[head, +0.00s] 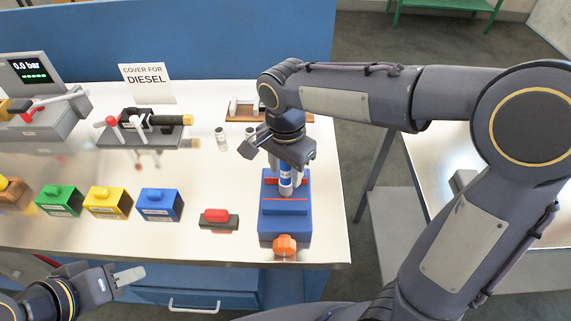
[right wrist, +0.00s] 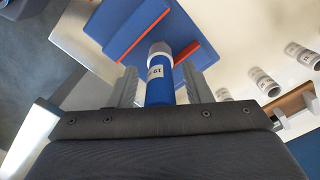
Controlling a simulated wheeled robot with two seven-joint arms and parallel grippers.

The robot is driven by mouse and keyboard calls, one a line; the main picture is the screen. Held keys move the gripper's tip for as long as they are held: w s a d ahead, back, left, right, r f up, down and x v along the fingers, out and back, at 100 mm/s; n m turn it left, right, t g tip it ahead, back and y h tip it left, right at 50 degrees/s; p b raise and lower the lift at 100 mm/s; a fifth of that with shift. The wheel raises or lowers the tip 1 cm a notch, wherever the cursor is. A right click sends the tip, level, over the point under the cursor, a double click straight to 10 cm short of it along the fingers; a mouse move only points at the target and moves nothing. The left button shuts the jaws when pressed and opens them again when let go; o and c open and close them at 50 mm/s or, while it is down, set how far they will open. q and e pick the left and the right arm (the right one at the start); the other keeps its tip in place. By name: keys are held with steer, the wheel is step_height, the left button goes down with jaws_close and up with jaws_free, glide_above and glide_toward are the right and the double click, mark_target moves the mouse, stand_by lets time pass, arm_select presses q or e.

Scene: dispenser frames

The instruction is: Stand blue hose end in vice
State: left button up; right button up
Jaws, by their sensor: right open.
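The blue hose end (head: 286,179), a blue cylinder with a white label and a grey collar, is upright at the blue vice (head: 284,225), by its red jaw strips. In the right wrist view the hose end (right wrist: 160,84) points at the vice (right wrist: 122,24), its grey collar between the red strips; how deep it sits is hidden. My right gripper (head: 286,176) is above the vice, its open fingers on either side of the hose end, with gaps visible in the right wrist view (right wrist: 159,86). My left gripper (head: 122,277) is empty at the table's front left; its opening is unclear.
Green (head: 60,201), yellow (head: 108,202) and blue (head: 159,204) blocks and a red-handled tool (head: 219,218) stand left of the vice. Small grey cylinders (head: 221,139) stand behind. A diesel cover sign (head: 145,82) is at the back. The bench's right edge is close to the vice.

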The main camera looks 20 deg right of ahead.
step_height(320, 180, up, 12)
steer(key=shift+r+p, duration=0.2)
steer(key=shift+p, duration=0.25)
steer(key=s+d+f+n+t+y, duration=0.2)
steer(key=s+d+f+n, duration=0.2)
steer(key=s, duration=0.4)
steer(key=s+d+f+n+t+y, duration=0.1)
steer(key=s+d+f+n+t, duration=0.2)
steer(key=s+d+f+n, duration=0.2)
steer(key=s+f, duration=0.1)
steer(key=s, duration=0.2)
steer(key=shift+f+t+y, duration=0.3)
steer(key=shift+y, duration=0.1)
